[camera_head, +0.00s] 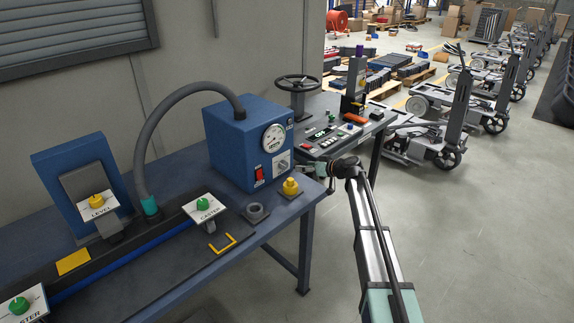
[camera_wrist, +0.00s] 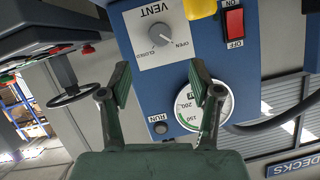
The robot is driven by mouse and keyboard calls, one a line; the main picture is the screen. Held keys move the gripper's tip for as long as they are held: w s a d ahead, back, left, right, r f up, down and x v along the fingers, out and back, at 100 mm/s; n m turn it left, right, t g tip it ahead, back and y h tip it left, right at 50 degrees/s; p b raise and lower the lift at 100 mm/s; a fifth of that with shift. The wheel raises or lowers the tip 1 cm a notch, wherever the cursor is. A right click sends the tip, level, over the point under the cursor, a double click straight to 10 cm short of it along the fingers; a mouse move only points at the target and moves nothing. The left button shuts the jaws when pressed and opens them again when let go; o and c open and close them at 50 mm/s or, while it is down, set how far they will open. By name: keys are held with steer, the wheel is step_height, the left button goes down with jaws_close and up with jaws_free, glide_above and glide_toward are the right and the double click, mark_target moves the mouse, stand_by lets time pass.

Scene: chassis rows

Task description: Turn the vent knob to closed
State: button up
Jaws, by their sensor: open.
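The vent knob (camera_wrist: 161,33) is a small grey knob on a light plate marked VENT, with CLOSED and OPEN labels. The plate is on the blue box (camera_head: 228,140). In the wrist view the knob lies beyond my gripper's fingertips (camera_wrist: 159,78), between their lines, and apart from them. My gripper is open and empty. The knob's pointer is too small to read surely. In the head view my gripper (camera_head: 318,173) is to the right of the box's front face, small and partly hidden by my arm.
On the box a pressure gauge (camera_wrist: 214,103), a red switch (camera_wrist: 234,22) and a RUN button (camera_wrist: 160,128) sit close by. A handwheel (camera_head: 298,83) and control table are to the right.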

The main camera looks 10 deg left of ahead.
mark_target(286, 166)
steer(key=p+x, duration=0.3)
steer(key=x, duration=0.7)
steer(key=shift+w+a+f, duration=0.15)
steer(key=shift+w+a, duration=0.05)
steer(key=shift+a, duration=0.05)
steer(key=c, duration=1.1)
